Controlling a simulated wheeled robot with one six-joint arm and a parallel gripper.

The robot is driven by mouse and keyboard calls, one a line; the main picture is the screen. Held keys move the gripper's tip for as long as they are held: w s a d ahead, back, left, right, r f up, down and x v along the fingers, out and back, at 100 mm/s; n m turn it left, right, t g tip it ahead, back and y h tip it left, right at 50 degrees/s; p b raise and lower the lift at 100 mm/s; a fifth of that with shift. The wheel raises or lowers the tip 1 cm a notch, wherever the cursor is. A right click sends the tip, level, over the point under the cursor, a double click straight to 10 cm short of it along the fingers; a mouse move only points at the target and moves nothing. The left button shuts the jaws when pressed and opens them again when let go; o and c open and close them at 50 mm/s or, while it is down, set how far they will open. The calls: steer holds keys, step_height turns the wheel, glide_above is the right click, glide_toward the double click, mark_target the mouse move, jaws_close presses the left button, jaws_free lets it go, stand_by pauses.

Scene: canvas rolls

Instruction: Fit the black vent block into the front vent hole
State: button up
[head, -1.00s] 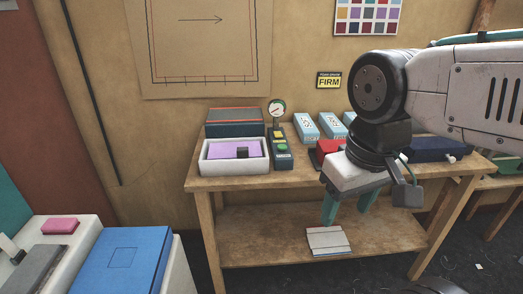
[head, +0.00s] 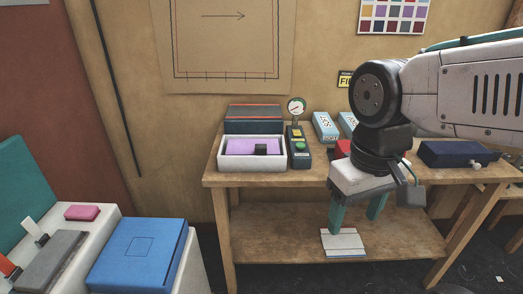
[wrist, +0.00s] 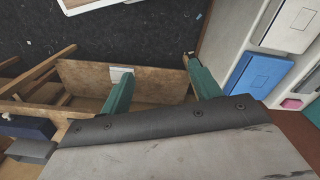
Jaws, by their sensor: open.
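The tray stands on the left part of the wooden table. I cannot make out a front vent hole in either view. My gripper (head: 356,218) hangs in front of the table, to the right of the tray and apart from it. Its two teal fingers are spread with nothing between them. They also show in the wrist view (wrist: 157,68), pointing towards the lower shelf.
A gauge unit (head: 299,150) stands right of the tray and a dark case (head: 254,118) behind it. A navy box (head: 446,153) is at the table's right. A white pad (head: 342,242) lies on the lower shelf (head: 285,240). A blue box (head: 140,255) stands front left.

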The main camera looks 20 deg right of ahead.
steer(key=w+a+f+t+y, duration=0.15)
steer(key=w+a+f, duration=0.25)
steer(key=w, duration=0.4)
steer(key=w+a+f+t, duration=0.2)
steer(key=w+a+f, duration=0.3)
steer(key=w, duration=0.3)
steer(key=w+a+f+t+y, duration=0.1)
steer(key=w+a+f, duration=0.3)
steer(key=w, duration=0.4)
steer(key=m+t+h, duration=0.4)
steer(key=t+h, duration=0.3)
steer(key=t, duration=0.1)
glide_toward(261, 146)
steer(key=w, duration=0.2)
steer(key=shift+y, duration=0.25)
steer(key=x, duration=0.7)
steer(key=shift+s+d+f, duration=0.2)
steer(key=shift+d+f, duration=0.15)
steer(key=shift+d, duration=0.1)
steer(key=c, duration=1.1)
